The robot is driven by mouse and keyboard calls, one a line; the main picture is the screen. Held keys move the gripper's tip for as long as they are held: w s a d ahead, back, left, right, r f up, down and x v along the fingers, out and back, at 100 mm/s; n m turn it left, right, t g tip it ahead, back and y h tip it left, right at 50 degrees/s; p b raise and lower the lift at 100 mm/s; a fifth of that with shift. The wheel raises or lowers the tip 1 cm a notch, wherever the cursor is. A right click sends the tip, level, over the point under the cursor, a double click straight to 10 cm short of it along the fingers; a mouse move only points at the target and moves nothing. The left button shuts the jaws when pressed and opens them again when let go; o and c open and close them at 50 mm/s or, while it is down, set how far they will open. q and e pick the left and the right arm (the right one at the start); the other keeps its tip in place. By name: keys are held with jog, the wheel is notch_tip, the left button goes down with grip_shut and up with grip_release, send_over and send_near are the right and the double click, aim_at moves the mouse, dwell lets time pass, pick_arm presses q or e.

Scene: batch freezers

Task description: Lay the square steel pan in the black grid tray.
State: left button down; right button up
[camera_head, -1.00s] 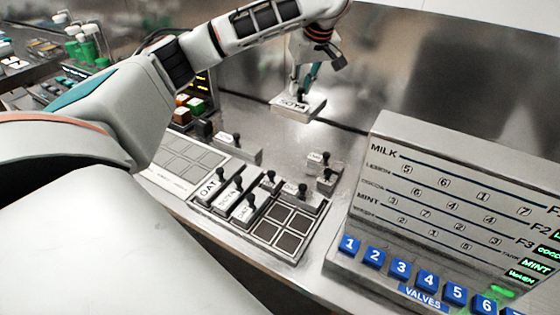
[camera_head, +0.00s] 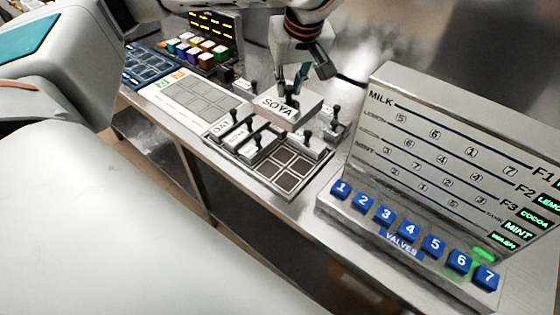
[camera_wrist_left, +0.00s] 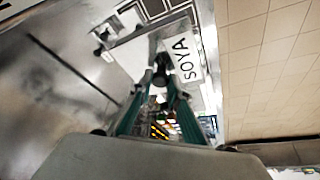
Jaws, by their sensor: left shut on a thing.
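The square steel pan marked SOYA (camera_head: 275,110) hangs from my left gripper (camera_head: 291,85), whose teal fingers are shut on its black knob. The pan looks raised above the back edge of the black grid tray (camera_head: 282,192); the exact gap is unclear. In the left wrist view the SOYA pan (camera_wrist_left: 187,60) lies tilted beyond the fingers, its knob between the fingertips (camera_wrist_left: 160,85). The tray has dark empty cells at its front right, and several knobbed steel pieces, one marked OAT (camera_head: 221,129), fill its back and left. My right gripper is not in view.
A slanted panel (camera_head: 440,150) with a row of blue numbered valve buttons stands close to the right. A pale grid board (camera_head: 185,98) lies left of the tray. A small knobbed piece (camera_head: 335,125) stands behind it. The counter's front edge runs close before the tray.

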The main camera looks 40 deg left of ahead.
pick_arm(q)
jog(key=shift+s+f, duration=0.1)
jog(key=shift+s, duration=0.25)
jog(key=shift+s+f, duration=0.2)
jog(key=shift+f, duration=0.05)
notch_tip(320, 180, down, 20)
jog(key=shift+w+r, duration=0.1)
jog(key=shift+r, duration=0.15)
jog(key=c, duration=2.3)
grip_release()
jog(key=shift+f, duration=0.2)
jog(key=o, duration=0.4)
